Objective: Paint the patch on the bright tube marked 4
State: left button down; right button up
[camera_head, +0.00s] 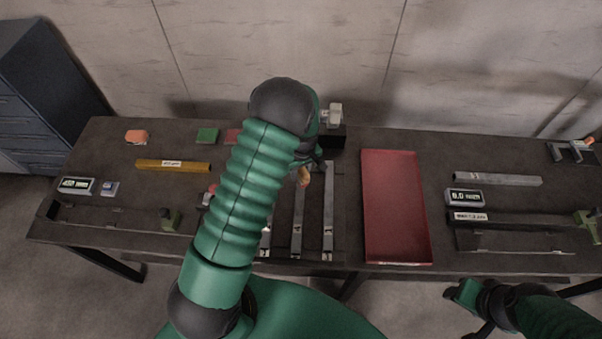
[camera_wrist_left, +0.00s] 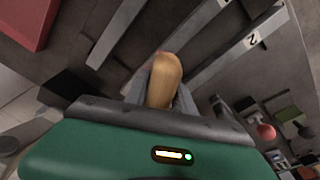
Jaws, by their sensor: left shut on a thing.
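Several pale metal tubes lie side by side on the dark bench: one on the left (camera_head: 265,240), a middle one (camera_head: 298,222) and a right one (camera_head: 328,210). Their end labels are too small to read in the head view. In the left wrist view one tube (camera_wrist_left: 222,58) bears a 2 and another tube (camera_wrist_left: 118,32) shows no number; I see no 4. My left gripper (camera_wrist_left: 160,92) is shut on a tan, round-ended handle (camera_wrist_left: 165,72), which also shows above the tubes in the head view (camera_head: 304,177). My right gripper (camera_head: 458,292) is off the bench's front edge; its jaws are unclear.
A red tray (camera_head: 395,205) lies right of the tubes. A yellow bar (camera_head: 172,166) and a green block (camera_head: 207,135) lie at the left. A grey bar (camera_head: 510,180) and a display reading 8.0 (camera_head: 465,198) lie at the right. My left arm covers the bench's middle.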

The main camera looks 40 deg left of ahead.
pick_arm(q)
jog(key=shift+s+d+r+p, duration=0.15)
jog(key=shift+r+p, duration=0.3)
jog(key=shift+r, duration=0.75)
jog(key=shift+f, duration=0.1)
jog(key=shift+a, duration=0.25)
jog(key=shift+d, duration=0.1)
